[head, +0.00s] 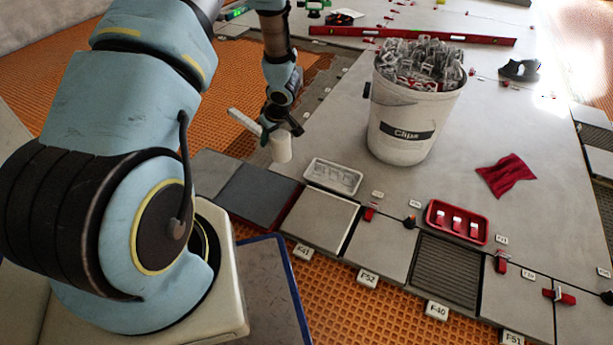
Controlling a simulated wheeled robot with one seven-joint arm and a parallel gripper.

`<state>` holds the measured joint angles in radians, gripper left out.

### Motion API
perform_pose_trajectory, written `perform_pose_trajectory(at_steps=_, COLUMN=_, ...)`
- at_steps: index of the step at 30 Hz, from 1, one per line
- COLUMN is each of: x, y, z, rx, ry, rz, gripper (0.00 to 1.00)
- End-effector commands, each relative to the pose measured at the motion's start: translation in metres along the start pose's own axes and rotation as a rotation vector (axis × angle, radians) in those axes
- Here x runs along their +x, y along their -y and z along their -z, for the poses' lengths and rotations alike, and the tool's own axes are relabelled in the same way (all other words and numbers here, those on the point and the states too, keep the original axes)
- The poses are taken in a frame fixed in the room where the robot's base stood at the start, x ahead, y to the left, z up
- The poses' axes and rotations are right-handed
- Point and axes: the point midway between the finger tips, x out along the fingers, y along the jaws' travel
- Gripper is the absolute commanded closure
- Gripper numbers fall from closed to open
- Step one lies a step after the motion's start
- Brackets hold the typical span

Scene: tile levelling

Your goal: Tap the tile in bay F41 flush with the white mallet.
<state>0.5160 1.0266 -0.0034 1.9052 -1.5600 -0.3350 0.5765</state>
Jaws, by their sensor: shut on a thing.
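My gripper (284,125) is shut on the white mallet. The mallet's pale handle (243,122) sticks out to the upper left, and its white cylindrical head (281,148) hangs below the jaws. The mallet is above the floor, behind and left of the F41 tile. The light grey tile (320,220) in bay F41 lies behind the label F41 (303,251). A bright edge shows along its right side, and it looks a little higher than the tile to its right. The mallet head appears apart from this tile.
A dark tile (259,190) lies left of F41. A white tray (333,177) sits just behind F41. A white Clips bucket (405,135), a red tray (457,221) and a red cloth (507,176) stand or lie on the tiles to the right. Orange matting (370,310) is in front.

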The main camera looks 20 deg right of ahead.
Motion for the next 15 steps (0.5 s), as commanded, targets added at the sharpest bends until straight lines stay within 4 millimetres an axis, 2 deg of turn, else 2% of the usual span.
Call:
perform_pose_trajectory(at_steps=1, x=0.008, y=-0.008, z=-0.021, rx=-0.031, ry=0.006, rz=0.013, gripper=1.00)
perform_pose_trajectory(at_steps=9, x=0.023, y=-0.029, z=-0.117, rx=-0.213, ry=0.001, rz=0.091, gripper=1.00)
perform_pose_trajectory(at_steps=12, x=0.025, y=-0.030, z=-0.140, rx=-0.258, ry=-0.001, rz=0.109, gripper=1.00)
perform_pose_trajectory(at_steps=15, x=0.026, y=-0.029, z=-0.152, rx=-0.285, ry=-0.002, rz=0.118, gripper=1.00)
